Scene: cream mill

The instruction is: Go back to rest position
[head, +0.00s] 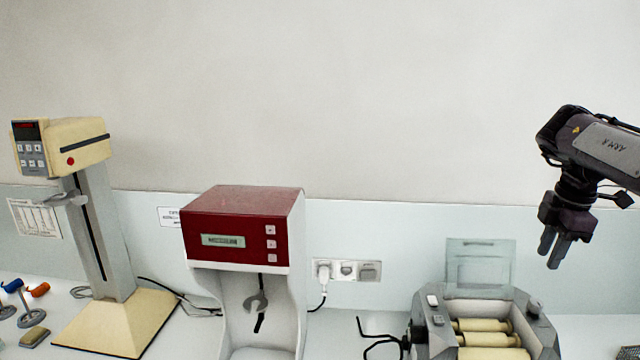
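My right gripper (550,248) hangs from the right arm at the right side of the head view. Its fingers point down, above and to the right of the roller mill. The two dark fingers look close together with nothing visible between them, but whether they touch is hard to tell. My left gripper does not show in the head view.
A three-roller mill (487,338) with a clear upright guard (480,262) stands below my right gripper. A red and white mixer (243,228) stands mid-counter. A cream stand device (72,146) is at left, beside small tools (31,308). Wall sockets (346,270) sit behind.

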